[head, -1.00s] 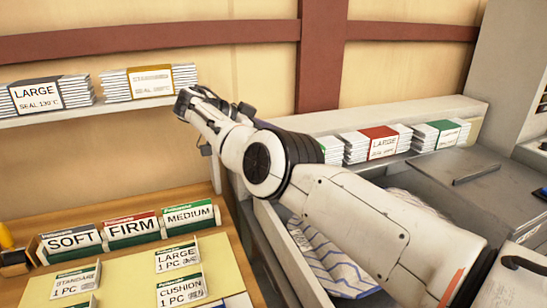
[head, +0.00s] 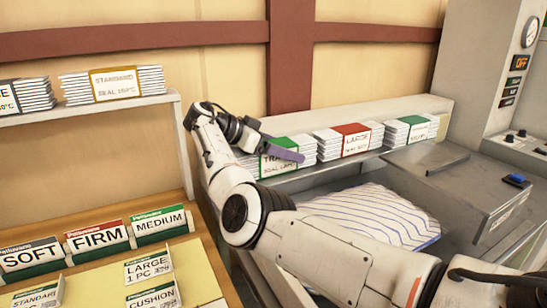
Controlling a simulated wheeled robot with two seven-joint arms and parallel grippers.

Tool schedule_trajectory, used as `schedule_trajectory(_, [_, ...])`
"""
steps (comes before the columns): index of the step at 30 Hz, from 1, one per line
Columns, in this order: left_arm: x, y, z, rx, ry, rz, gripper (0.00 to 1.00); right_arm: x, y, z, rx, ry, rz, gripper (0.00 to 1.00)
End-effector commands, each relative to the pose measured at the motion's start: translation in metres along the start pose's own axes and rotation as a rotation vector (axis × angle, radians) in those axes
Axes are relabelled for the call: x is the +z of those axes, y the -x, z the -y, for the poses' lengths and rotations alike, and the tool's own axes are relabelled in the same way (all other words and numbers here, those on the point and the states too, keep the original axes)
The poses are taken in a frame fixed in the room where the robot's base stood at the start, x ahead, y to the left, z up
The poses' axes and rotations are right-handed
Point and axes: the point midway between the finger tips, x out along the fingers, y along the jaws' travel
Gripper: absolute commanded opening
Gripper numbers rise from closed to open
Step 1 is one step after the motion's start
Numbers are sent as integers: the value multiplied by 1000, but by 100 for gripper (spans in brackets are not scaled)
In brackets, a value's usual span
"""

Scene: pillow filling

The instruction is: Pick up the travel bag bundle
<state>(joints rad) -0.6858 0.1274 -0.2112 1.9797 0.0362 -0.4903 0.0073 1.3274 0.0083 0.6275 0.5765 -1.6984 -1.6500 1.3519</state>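The travel bag bundle (head: 280,164) is a stack of white bags with a green band. Its label, partly covered, starts with "TRA". It stands at the left end of the right-hand shelf. My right gripper (head: 298,155) is in front of its upper part in the head view, with one grey-purple finger seen side-on across the label. I cannot tell whether it touches the bundle or whether the fingers are apart. My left gripper is not in view.
A red-banded LARGE bundle (head: 351,141) and another green-banded bundle (head: 412,132) stand to the right on the same shelf. A striped pillow (head: 375,214) lies below. A grey machine (head: 455,180) is at right. A gold-banded STANDARD bundle (head: 114,84) sits on the left shelf.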

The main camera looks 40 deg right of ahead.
Motion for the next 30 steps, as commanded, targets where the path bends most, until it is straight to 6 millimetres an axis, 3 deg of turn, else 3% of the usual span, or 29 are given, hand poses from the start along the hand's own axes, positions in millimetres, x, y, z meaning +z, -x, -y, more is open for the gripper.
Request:
schedule_trajectory(8, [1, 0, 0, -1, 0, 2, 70, 0, -5, 0, 0, 0, 0, 73])
schedule_trajectory(19, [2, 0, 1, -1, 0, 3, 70, 0, -5, 0, 0, 0, 0, 16])
schedule_trajectory(26, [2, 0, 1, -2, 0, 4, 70, -3, -4, 0, -1, -3, -2, 16])
schedule_trajectory(30, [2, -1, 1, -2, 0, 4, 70, -15, 3, 1, -3, -6, -3, 16])
